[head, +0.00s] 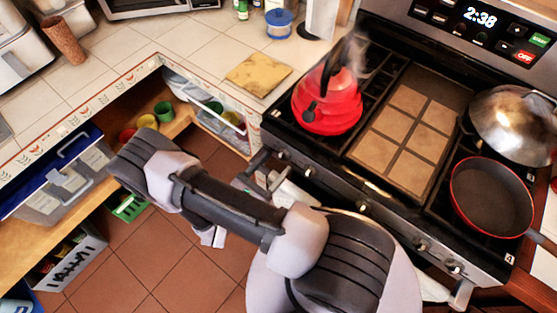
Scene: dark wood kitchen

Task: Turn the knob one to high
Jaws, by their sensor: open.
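The stove (390,180) stands at the right with a row of dark, metal-rimmed knobs along its sloping front edge. The leftmost knob (284,155) sits below the front-left burner, nearest the counter; I take it as knob one, though its number and setting are too small to read. Another knob (308,171) is just right of it. My gripper (269,168) is open at the stove's front-left corner, partly hidden behind my arm. Its dark fingers are close to the leftmost knob. I cannot tell whether they touch it. No flame shows.
A red kettle (327,101) stands on the left burners. A red-rimmed pan (491,194) and a domed metal lid (514,123) are on the right. The tiled floor (130,260) is partly clear.

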